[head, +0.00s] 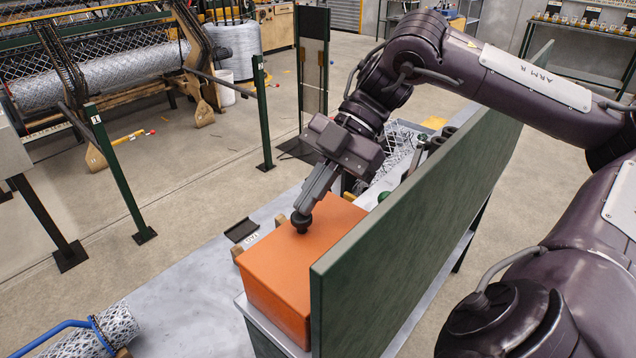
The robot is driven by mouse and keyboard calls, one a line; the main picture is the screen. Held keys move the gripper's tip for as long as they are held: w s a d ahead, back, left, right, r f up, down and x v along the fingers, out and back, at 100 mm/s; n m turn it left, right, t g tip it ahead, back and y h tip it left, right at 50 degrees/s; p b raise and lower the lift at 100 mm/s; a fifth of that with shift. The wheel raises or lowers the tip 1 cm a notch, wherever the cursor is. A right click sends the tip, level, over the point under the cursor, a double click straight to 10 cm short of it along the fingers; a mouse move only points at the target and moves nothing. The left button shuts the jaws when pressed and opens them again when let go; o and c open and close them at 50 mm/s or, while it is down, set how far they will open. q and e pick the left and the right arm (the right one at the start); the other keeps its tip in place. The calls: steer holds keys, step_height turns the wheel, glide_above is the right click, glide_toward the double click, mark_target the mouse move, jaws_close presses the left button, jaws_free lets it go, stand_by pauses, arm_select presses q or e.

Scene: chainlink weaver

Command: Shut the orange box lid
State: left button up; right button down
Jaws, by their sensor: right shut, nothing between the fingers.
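The orange box (277,301) stands on the grey bench beside the dark green panel. Its orange lid (290,255) lies flat over the top and looks shut. My right gripper (301,220) comes in from the upper right, pointing down. Its shut fingertips are at the lid's top surface and appear to touch it. The far right side of the box is partly hidden by the panel. My left gripper is not in view.
The tall green panel (420,200) stands close along the box's right side. A small black tray (241,230) lies to the left of the box. A mesh roll (95,335) with a blue handle is at the lower left. The bench between them is clear.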

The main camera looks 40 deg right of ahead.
steer(key=shift+r+p, duration=0.15)
steer(key=shift+p, duration=0.2)
arm_select(q)
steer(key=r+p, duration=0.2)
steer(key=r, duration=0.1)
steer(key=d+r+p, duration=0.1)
steer(key=p, duration=0.1)
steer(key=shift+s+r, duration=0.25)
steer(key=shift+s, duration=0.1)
arm_select(e)
steer(key=a+r+v, duration=0.1)
steer(key=r+v, duration=0.1)
steer(key=v, duration=1)
steer(key=shift+w+a+r, duration=0.15)
steer(key=shift+w+r, duration=0.1)
steer(key=shift+w, duration=0.1)
